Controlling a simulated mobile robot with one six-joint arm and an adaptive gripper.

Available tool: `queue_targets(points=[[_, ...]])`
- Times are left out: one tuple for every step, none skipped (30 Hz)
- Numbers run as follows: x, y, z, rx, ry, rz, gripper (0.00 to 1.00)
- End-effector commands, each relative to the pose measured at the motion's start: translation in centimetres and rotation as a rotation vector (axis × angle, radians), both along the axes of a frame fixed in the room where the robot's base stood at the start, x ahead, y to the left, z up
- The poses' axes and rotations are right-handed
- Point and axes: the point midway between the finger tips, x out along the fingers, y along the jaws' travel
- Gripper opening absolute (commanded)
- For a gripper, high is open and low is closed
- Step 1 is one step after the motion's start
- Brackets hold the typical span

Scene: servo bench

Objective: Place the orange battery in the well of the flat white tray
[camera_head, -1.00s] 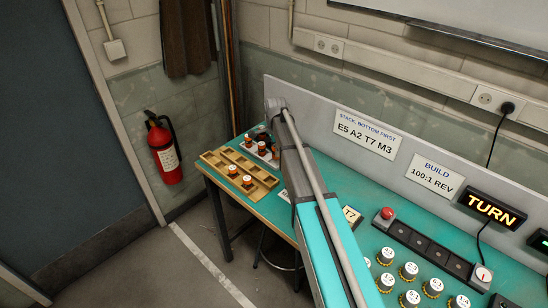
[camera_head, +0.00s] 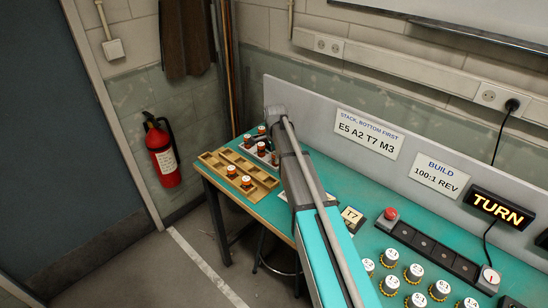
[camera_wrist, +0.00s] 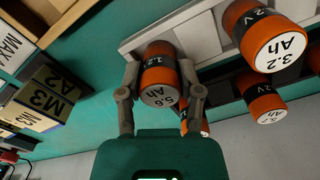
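My gripper (camera_wrist: 159,85) has one finger on each side of an orange battery (camera_wrist: 158,66), close against it. The battery's white end, marked 5.6 Ah, faces the wrist camera. The flat white tray (camera_wrist: 195,32) lies beyond the battery in the wrist view, and the battery overlaps its edge. I cannot tell whether the battery touches the tray. The tray (camera_head: 250,153) also shows at the left end of the bench in the head view, with orange batteries on and around it. The gripper itself is hard to make out there, beside the arm's far end.
A larger orange battery (camera_wrist: 264,35) marked 3.2 Ah stands to the right, and another (camera_wrist: 260,95) stands below it. One more is partly hidden behind the right finger. Small marked blocks (camera_wrist: 48,92) lie to the left. A wooden tray (camera_head: 262,188) with two batteries sits at the bench's front.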

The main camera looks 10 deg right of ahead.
Motion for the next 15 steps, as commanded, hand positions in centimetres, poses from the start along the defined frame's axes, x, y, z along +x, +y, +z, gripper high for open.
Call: queue_targets(points=[[0.00, 0.01, 0.03, 0.000, 0.000, 0.000, 0.59], [0.00, 0.01, 0.03, 0.000, 0.000, 0.000, 0.64], [0.00, 0.02, 0.03, 0.000, 0.000, 0.000, 0.72], [0.00, 0.02, 0.03, 0.000, 0.000, 0.000, 0.77], [0.00, 0.02, 0.03, 0.000, 0.000, 0.000, 0.80], [0.00, 0.02, 0.03, 0.000, 0.000, 0.000, 0.80], [0.00, 0.02, 0.03, 0.000, 0.000, 0.000, 0.80], [0.00, 0.02, 0.03, 0.000, 0.000, 0.000, 0.80], [0.00, 0.02, 0.03, 0.000, 0.000, 0.000, 0.80], [0.00, 0.02, 0.03, 0.000, 0.000, 0.000, 0.80], [0.00, 0.03, 0.03, 0.000, 0.000, 0.000, 0.80], [0.00, 0.03, 0.03, 0.000, 0.000, 0.000, 0.80], [0.00, 0.03, 0.03, 0.000, 0.000, 0.000, 0.80], [0.00, 0.02, 0.03, 0.000, 0.000, 0.000, 0.80], [0.00, 0.02, 0.04, 0.000, 0.000, 0.000, 0.80]])
